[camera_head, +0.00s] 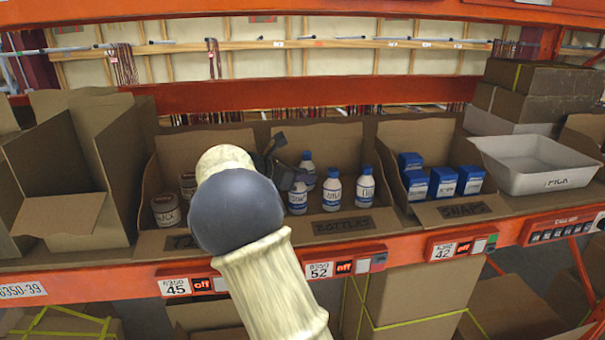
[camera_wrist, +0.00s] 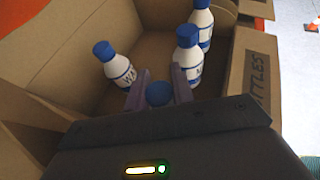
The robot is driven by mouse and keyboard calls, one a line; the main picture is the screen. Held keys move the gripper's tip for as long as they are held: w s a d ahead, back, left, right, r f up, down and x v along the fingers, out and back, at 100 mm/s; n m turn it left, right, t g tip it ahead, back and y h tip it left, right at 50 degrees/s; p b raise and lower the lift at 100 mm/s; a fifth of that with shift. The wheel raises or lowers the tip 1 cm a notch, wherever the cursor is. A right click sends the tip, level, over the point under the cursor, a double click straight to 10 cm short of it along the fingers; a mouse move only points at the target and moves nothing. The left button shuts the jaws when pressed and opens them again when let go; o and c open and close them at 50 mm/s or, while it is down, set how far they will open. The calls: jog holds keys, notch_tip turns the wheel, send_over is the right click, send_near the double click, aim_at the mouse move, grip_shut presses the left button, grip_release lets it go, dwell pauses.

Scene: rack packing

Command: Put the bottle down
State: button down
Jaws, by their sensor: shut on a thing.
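My gripper (camera_head: 287,176) is low in the box marked BOTTLES, at its left part. It is shut on a white bottle (camera_head: 297,200) with a blue cap. In the wrist view the blue cap (camera_wrist: 158,93) sits between the two fingers (camera_wrist: 158,86); the bottle's body is hidden below it. In the head view the held bottle looks upright, level with its neighbours; whether its base touches the box floor I cannot tell. Other such bottles stand nearby: one behind (camera_head: 308,168), one to the right (camera_head: 332,190) and one further right (camera_head: 365,187).
The bottle box's cardboard front lip (camera_head: 342,225) runs close in front. Left is a box with jars (camera_head: 166,209); right is a box of blue packs (camera_head: 443,182). A pale tray (camera_head: 535,165) stands far right. Bare box floor (camera_wrist: 150,48) shows between the bottles.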

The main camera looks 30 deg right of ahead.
jog(key=c, duration=1.2)
grip_release()
jog(key=shift+f, duration=0.1)
jog(key=b+v, duration=0.3)
jog(key=v, duration=0.9)
jog(key=shift+w, duration=0.1)
